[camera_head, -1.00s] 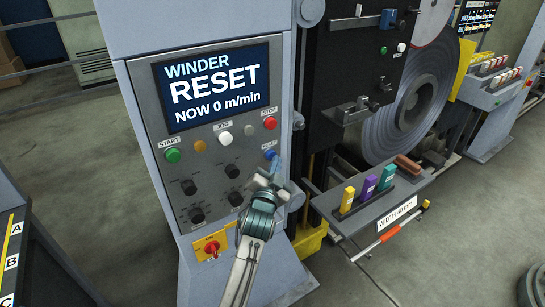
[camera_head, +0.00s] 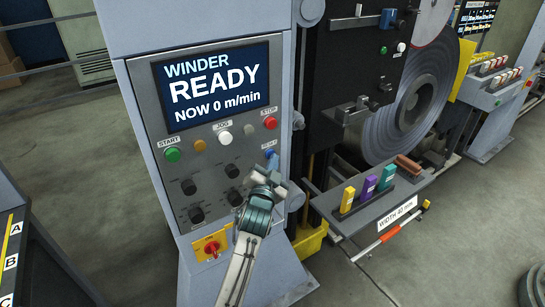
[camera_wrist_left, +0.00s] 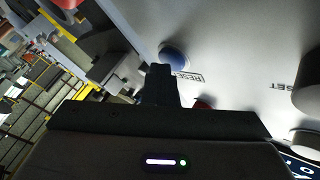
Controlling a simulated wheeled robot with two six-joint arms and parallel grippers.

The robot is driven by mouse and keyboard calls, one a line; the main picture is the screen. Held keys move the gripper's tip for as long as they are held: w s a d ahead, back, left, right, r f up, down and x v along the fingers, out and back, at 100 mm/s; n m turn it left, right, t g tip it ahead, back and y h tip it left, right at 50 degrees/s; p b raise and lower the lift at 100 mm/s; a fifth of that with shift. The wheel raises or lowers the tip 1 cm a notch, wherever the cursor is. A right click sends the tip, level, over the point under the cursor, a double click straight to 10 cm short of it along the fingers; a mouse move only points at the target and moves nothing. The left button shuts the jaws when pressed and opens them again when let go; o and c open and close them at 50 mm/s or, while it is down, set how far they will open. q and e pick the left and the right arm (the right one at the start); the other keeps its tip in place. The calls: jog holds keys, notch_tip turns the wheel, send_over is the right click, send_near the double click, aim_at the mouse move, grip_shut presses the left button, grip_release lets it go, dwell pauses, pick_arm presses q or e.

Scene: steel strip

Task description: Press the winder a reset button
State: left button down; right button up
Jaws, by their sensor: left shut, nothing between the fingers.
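The winder control panel (camera_head: 152,128) has a screen (camera_head: 211,86) that reads "WINDER READY NOW 0 m/min". The blue reset button (camera_head: 270,154) is on the panel's right side, below the red stop button (camera_head: 270,123). My left gripper (camera_head: 271,166) is shut and empty, just below the blue button. In the left wrist view the blue button (camera_wrist_left: 174,58) and its RESET label (camera_wrist_left: 188,77) lie just beyond the tip of my shut left gripper (camera_wrist_left: 161,70). The fingertip looks apart from the button. My right gripper is not in view.
A green start button (camera_head: 172,155), a white jog button (camera_head: 225,138) and several black knobs (camera_head: 189,187) share the panel. A red switch on a yellow plate (camera_head: 211,247) is below. A shelf (camera_head: 385,203) with coloured blocks juts out at right.

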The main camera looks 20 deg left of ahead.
pick_arm(q)
jog(key=shift+d, duration=0.1)
dwell(0.3)
jog(key=shift+s+d+p, duration=0.3)
jog(key=shift+s+d, duration=0.35)
jog(key=shift+d, duration=0.05)
